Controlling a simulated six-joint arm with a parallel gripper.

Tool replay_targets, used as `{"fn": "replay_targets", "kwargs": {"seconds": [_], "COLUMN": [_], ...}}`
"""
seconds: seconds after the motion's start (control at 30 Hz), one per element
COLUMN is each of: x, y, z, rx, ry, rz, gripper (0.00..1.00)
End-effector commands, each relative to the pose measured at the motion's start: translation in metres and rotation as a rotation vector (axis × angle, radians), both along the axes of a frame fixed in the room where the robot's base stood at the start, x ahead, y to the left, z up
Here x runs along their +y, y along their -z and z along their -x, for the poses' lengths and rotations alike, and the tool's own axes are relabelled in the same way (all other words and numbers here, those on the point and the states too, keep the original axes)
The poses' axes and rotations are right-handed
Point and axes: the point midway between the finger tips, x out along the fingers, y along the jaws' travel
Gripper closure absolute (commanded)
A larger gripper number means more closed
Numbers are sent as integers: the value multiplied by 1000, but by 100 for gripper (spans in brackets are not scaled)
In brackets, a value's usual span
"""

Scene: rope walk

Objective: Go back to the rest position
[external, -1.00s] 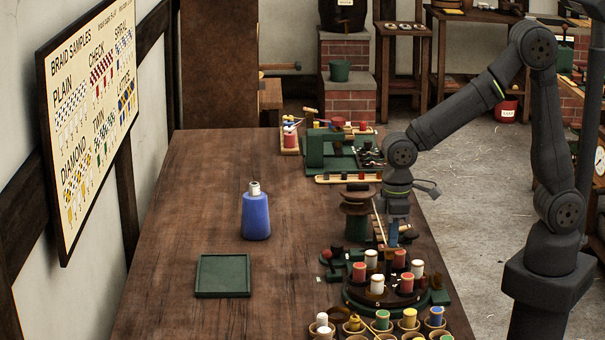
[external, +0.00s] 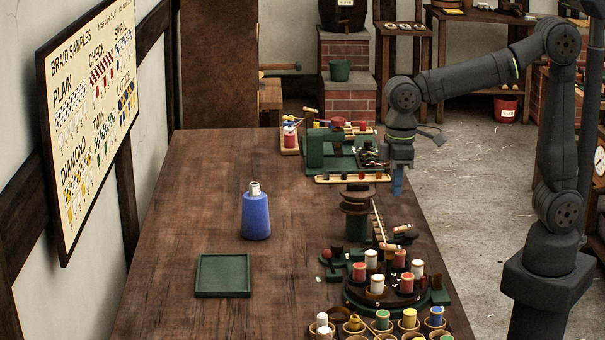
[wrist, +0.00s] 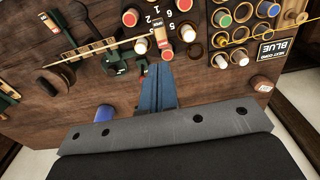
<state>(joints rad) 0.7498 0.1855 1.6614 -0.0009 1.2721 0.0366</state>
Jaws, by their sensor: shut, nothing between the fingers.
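My gripper (external: 397,182) hangs from the wrist over the right edge of the table (external: 190,200), fingers pointing down. Its two blue fingers are together and empty. In the wrist view the shut fingers (wrist: 158,88) reach up from the bottom, with the bobbins and table beyond them. My arm bends up and back to its base at the right. Nothing touches the gripper in the external view.
A round stand with several coloured bobbins (external: 377,284) and cups of spools are at the front right. A dark spool (external: 356,225) stands below left of my gripper. A blue bottle (external: 256,215) and an empty green tray (external: 223,290) stand left, with bare wood around.

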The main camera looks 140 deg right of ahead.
Motion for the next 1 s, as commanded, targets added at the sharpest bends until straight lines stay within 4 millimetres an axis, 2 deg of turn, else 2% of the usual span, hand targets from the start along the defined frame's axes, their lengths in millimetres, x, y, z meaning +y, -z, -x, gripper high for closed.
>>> {"fn": "replay_targets", "kwargs": {"seconds": [0.2, 0.6, 0.77, 1.0], "x": [0, 0, 0, 0], "y": [-14, -10, 8, 54], "z": [0, 0, 0, 0], "rx": [-1, 1, 3, 4], "ry": [0, 0, 0, 0], "rz": [1, -1, -3, -4], "gripper": [100, 100, 100, 100]}}
